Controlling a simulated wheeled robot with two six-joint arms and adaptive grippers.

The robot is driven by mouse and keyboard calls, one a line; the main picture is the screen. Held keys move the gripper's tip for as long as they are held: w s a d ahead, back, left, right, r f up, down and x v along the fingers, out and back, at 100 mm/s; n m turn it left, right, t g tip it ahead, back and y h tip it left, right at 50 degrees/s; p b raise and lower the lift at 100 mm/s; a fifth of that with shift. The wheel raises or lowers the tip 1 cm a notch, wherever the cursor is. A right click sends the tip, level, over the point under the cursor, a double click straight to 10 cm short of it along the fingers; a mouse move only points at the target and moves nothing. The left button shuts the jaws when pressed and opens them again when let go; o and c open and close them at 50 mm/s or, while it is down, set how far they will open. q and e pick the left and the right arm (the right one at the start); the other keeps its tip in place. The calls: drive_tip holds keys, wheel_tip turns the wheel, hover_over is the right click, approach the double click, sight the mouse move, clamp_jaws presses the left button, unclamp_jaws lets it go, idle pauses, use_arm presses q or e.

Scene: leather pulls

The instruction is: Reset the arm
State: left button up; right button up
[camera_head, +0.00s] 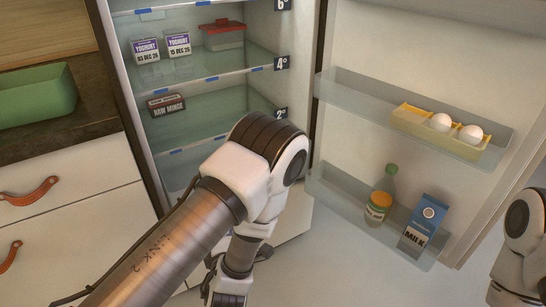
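My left arm (165,250) comes in from the lower left. Its elbow (262,165) is bent in front of the open fridge, and the rest of the arm drops down past the bottom edge. Part of my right arm (522,235) shows at the right edge, beside the fridge door. My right gripper is also out of the picture. No object is seen held.
Fridge shelves hold yoghurts (146,51), raw mince (166,105) and a red-lidded box (223,36). Drawers and a green bin (35,98) are left.

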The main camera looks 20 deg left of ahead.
use_arm(q)
drive_tip(key=s+a+f+m+g+h, duration=0.1)
drive_tip(key=s+a+f+m+g, duration=0.1)
drive_tip(key=s+f+g, duration=0.3)
drive_tip(key=s+a+f+m+g+h, duration=0.1)
drive_tip(key=s+a+f+m, duration=0.1)
drive_tip(key=s+f, duration=0.35)
drive_tip(key=s+d+f+m+g+h, duration=0.3)
drive_tip(key=s+f+m+g, duration=0.1)
drive_tip(key=s+m, duration=0.4)
drive_tip(key=s+d+f+m+g+h, duration=0.2)
drive_tip(key=s+d+f+m+g, duration=0.15)
drive_tip(key=s+m, duration=0.45)
wheel_tip(320, 180, up, 22)
drive_tip(key=w+m+p, duration=0.2)
drive_tip(key=m+p, duration=0.1)
drive_tip(key=p, duration=1.8)
drive_tip(key=shift+d+f+m+g, duration=0.2)
drive_tip(key=shift+m+g, duration=0.15)
drive_tip(key=shift+m, duration=0.05)
